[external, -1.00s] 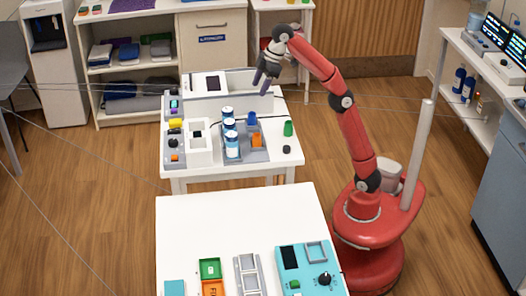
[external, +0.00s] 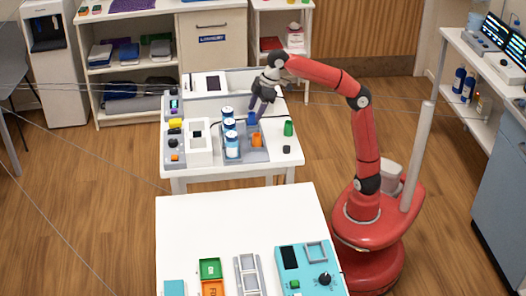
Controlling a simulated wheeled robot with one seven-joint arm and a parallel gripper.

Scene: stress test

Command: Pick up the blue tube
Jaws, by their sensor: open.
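The blue tube (external: 252,119) appears to be the small blue piece standing at the back of the grey tray (external: 261,154) on the far white table. My gripper (external: 257,113) points down right at the blue tube, with its fingers open around or just above its top. I cannot tell whether the fingers touch it. The fingers cover part of the tube's upper end.
An orange block (external: 256,140) is in front, and a green cylinder (external: 288,128) stands to the right.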

